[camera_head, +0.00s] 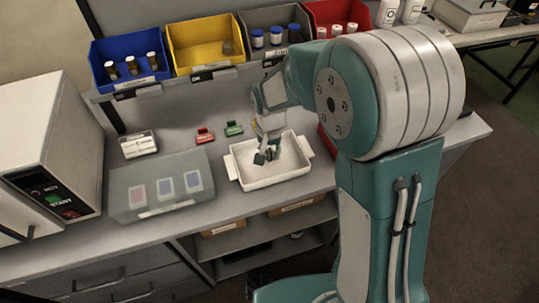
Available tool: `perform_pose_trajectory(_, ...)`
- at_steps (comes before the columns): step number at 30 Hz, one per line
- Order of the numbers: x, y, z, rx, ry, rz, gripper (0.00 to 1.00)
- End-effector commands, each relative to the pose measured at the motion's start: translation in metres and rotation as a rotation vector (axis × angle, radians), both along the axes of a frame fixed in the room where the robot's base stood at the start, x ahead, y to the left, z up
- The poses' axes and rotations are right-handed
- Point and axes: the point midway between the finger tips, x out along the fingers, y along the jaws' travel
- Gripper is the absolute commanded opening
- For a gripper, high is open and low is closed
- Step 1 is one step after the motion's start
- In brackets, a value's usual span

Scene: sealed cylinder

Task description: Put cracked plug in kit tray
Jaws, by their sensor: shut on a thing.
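A white tray (289,183) with side handles, which looks like the kit tray, stands on the grey bench.
A grey box with coloured panels (134,210) lies left of the tray. Red (205,136) and green (233,129) small pieces lie behind it. A white labelled box (139,144) and a machine (50,150) are left. Blue (102,78), yellow (185,63), grey and red bins line the back.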

Motion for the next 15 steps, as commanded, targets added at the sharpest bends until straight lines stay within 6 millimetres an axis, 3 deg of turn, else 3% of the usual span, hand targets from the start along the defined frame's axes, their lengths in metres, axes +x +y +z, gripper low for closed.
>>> perform_pose_trajectory(3,0.0,0.001,-0.017,-0.002,0.001,0.001,0.0)
perform_pose_trajectory(12,-0.001,0.001,-0.019,-0.001,0.0,0.001,0.0)
perform_pose_trajectory(13,-0.001,0.001,-0.02,-0.001,0.0,0.001,0.43)
perform_pose_trajectory(15,0.0,0.0,-0.019,-0.001,0.0,0.001,0.73)
